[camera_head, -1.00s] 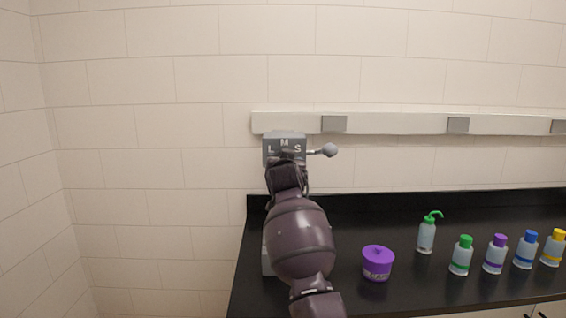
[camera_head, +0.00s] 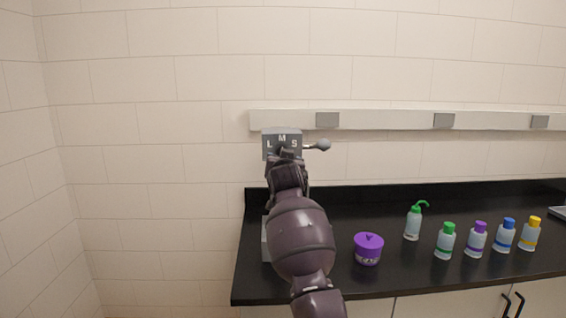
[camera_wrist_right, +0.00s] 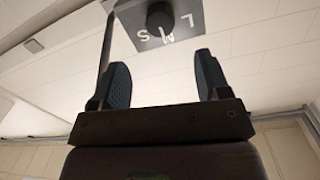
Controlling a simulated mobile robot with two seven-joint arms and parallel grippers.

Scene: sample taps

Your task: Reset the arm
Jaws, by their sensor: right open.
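A grey tap box (camera_head: 282,136) marked L, M and S is at the wall in the head view, with a ball-ended lever (camera_head: 323,145) sticking out to its right. My right arm reaches up to it, and the right gripper (camera_head: 287,158) is just in front of the box, largely hidden by its own wrist. In the right wrist view the gripper (camera_wrist_right: 163,78) is open, with nothing between its fingers. The box (camera_wrist_right: 183,35) shows beyond the fingertips, upside down, with a dark round knob (camera_wrist_right: 160,18). My left gripper is not in view.
The black counter (camera_head: 330,280) holds a purple lidded jar (camera_head: 368,250), a green-nozzled wash bottle (camera_head: 413,224) and several capped bottles (camera_head: 445,242) at the right. A pale rail (camera_head: 390,120) runs along the wall. The left side by the tiled wall is free.

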